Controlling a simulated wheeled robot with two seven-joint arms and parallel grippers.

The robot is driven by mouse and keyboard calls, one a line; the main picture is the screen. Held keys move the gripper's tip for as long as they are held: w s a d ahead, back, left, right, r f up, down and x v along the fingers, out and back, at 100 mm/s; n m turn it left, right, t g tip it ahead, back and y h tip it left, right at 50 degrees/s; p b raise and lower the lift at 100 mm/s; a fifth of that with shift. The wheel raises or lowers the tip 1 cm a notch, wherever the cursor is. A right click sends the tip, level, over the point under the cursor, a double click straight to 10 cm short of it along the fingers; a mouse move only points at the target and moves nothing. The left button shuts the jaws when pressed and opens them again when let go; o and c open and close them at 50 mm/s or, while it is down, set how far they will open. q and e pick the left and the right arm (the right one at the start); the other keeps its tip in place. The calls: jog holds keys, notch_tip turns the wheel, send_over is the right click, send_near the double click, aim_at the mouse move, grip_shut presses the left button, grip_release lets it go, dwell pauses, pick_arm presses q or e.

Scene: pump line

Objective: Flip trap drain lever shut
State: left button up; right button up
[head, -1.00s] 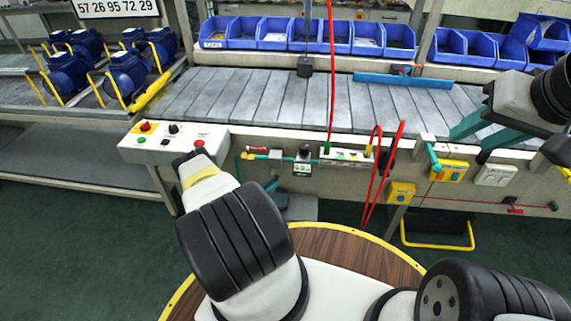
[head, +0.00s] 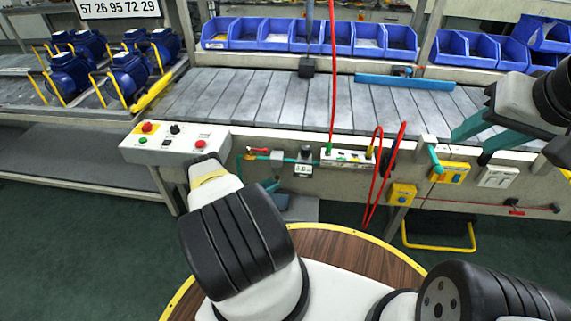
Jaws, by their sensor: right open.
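A small fitting with a red handle (head: 258,150) sits on the bench's front face, on a teal pipe run. A grey-and-white unit (head: 303,167) is mounted just right of it. Which small part is the trap drain lever is too small to tell. My left arm rises from below, and its wrist ends left of this fitting, in front of the button box.
A white button box (head: 174,143) is at the bench's left end. Red hoses (head: 376,180) hang by a manifold (head: 347,157). Yellow boxes (head: 403,194) are to the right. A blue bar (head: 403,81) lies on the conveyor (head: 270,100). Blue bins (head: 305,36) and blue pumps (head: 70,75) stand behind.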

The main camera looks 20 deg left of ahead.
pick_arm(q)
jog(key=shift+s, duration=0.1)
jog(key=v, duration=0.7)
jog(key=shift+s+a, duration=0.25)
